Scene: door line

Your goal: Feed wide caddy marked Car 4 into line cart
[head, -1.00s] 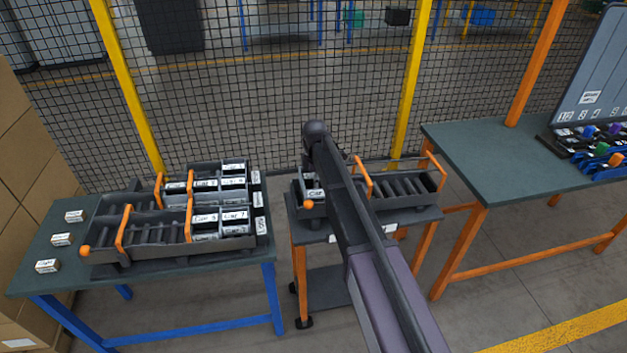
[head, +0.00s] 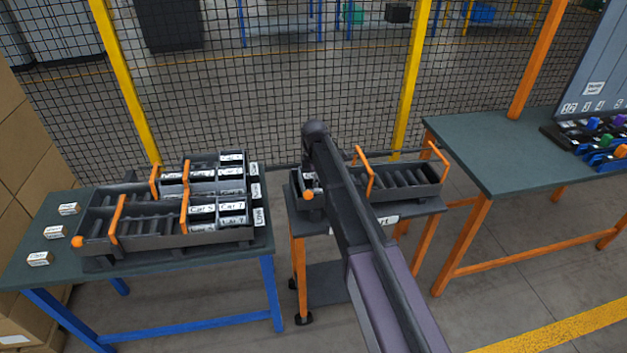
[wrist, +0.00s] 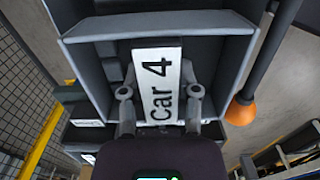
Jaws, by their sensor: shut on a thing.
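The Car 4 caddy (wrist: 236,48) fills the upper middle of the wrist view, a grey box with a white "Car 4" label (wrist: 158,85). My gripper (wrist: 159,98) is shut on it, a finger at each side of the label. In the head view my arm hides the gripper and most of the caddy. The line cart (head: 425,207) stands mid-picture on orange legs, carrying a dark roller tray (head: 436,190) with orange hoops. The held caddy is at the tray's left end, near an orange knob (head: 308,194); whether it touches the rollers is hidden.
The blue-legged table (head: 45,262) at left holds racks of labelled caddies (head: 203,209) and several small labelled blocks (head: 38,259). A green-topped, orange-legged table (head: 475,150) stands right. A mesh fence (head: 230,110) runs behind. The tray's right rollers look empty.

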